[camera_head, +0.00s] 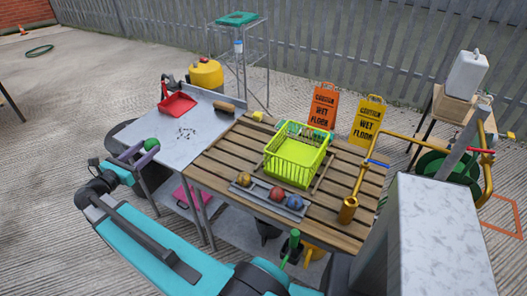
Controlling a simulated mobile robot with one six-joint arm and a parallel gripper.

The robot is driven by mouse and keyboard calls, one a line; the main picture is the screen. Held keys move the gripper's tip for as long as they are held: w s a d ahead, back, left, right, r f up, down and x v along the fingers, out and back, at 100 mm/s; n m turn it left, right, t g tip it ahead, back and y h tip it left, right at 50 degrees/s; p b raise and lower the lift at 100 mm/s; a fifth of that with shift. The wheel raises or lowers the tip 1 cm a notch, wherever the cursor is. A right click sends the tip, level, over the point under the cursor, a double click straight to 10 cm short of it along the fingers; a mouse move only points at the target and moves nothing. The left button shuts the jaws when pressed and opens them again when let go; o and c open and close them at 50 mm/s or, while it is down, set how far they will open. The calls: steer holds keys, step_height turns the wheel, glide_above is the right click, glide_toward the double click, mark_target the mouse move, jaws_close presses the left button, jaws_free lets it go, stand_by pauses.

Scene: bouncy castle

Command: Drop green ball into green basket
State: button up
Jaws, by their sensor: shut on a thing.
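The green ball (151,144) is at the end of my arm, on the left side of the view. My gripper (146,152) is shut on it and holds it in front of the grey metal table. The green basket (291,173) is a yellow-green slatted basket with an open top. It stands on the wooden slatted table, well to the right of my gripper. Part of its floor shows, and some small green and blue items are at its back edge.
A grey tray (262,200) with several coloured balls lies at the front edge of the wooden table (225,160). A red dustpan (178,104) lies on the grey metal table (195,133). Orange (323,108) and yellow (367,122) wet-floor signs stand behind the basket.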

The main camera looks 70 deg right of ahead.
steer(key=s+d+r+m+g+y+p, duration=0.15)
steer(key=s+d+m+g, duration=0.3)
steer(key=s+d, duration=0.7)
steer(key=s+d+m+g+y+p, duration=0.1)
steer(key=s+d+m+g+y, duration=0.1)
steer(key=s+d, duration=0.4)
steer(key=s+d+r+m+g+y+p, duration=0.1)
steer(key=s+d+m+g+y, duration=0.2)
steer(key=s, duration=1.4)
steer(key=s+d+m+g+y+p, duration=0.1)
steer(key=s+d+g+y, duration=0.3)
steer(key=s+d, duration=0.6)
steer(key=shift+s+d+r+m+g+p, duration=0.25)
steer(key=shift+s+r+m+g+p, duration=0.1)
steer(key=shift+s+m, duration=0.55)
steer(key=shift+s+f, duration=0.1)
steer(key=shift+f, duration=0.1)
steer(key=shift+f+b, duration=2.1)
steer(key=shift+f, duration=0.75)
steer(key=o, duration=1.1)
